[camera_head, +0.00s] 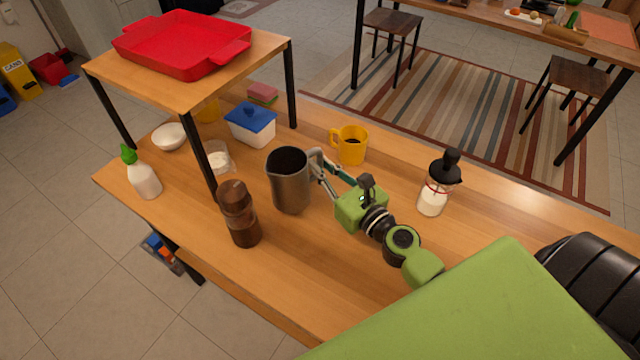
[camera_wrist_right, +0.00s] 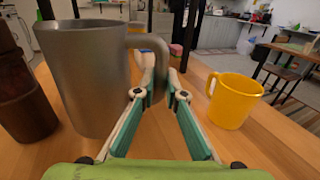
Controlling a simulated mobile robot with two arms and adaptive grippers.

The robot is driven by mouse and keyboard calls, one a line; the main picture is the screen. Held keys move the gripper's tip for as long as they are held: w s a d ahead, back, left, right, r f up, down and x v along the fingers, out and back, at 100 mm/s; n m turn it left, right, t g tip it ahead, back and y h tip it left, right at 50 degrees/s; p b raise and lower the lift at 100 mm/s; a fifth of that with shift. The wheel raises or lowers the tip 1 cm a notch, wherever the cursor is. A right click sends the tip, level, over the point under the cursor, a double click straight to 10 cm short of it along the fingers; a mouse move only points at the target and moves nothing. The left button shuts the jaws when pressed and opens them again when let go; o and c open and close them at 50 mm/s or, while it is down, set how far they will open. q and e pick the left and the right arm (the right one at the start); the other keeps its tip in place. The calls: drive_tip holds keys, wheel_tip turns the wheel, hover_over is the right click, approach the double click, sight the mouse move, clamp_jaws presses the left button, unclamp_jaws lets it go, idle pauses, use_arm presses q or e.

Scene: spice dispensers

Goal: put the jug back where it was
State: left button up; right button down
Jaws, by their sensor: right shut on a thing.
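The metal jug (camera_head: 290,184) stands upright, on or just above the wooden table, near its middle; I cannot tell whether its base touches. Its handle points right, towards my right gripper (camera_head: 322,172). In the right wrist view the jug (camera_wrist_right: 88,80) is on the left, and my right gripper (camera_wrist_right: 160,78) has its fingers on both sides of the handle (camera_wrist_right: 158,62), shut on it. The inside of the jug looks dark. My left gripper is in neither view.
A brown mill (camera_head: 238,215) stands close at the jug's front left. A yellow mug (camera_head: 350,146) is behind right, a lidded glass dispenser (camera_head: 436,190) further right. A small shelf with a red tray (camera_head: 183,55) rises at the left. The front table is clear.

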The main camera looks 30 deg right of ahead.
wheel_tip(320, 180, down, 4)
drive_tip(key=b, duration=0.3)
drive_tip(key=shift+r, duration=0.25)
drive_tip(key=c, duration=2.5)
unclamp_jaws()
drive_tip(key=shift+f, duration=0.2)
drive_tip(key=o, duration=0.4)
drive_tip(key=shift+r, duration=0.15)
